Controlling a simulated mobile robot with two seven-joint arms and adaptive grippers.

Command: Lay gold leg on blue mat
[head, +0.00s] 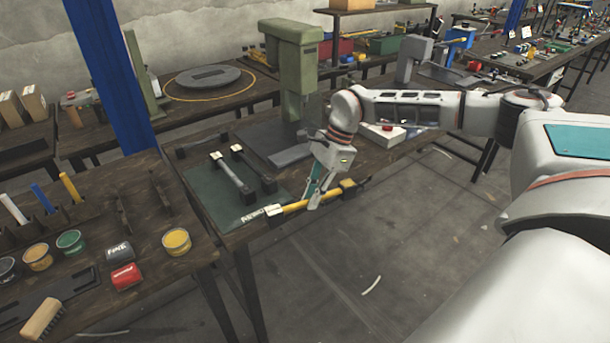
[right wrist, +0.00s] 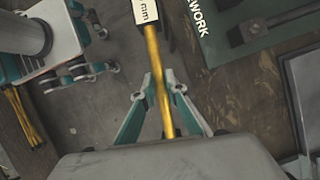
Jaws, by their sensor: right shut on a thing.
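No mat in view is plainly blue; a dark green mat (head: 212,198) marked with white lettering lies left of the leg. My left gripper is not in view.
Two grey legs (head: 231,178) with dark ends lie on the green mat. A green rivet press (head: 292,60) stands behind. A table at left holds tins (head: 70,241), a brush (head: 42,318) and small blocks. The floor in front is open.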

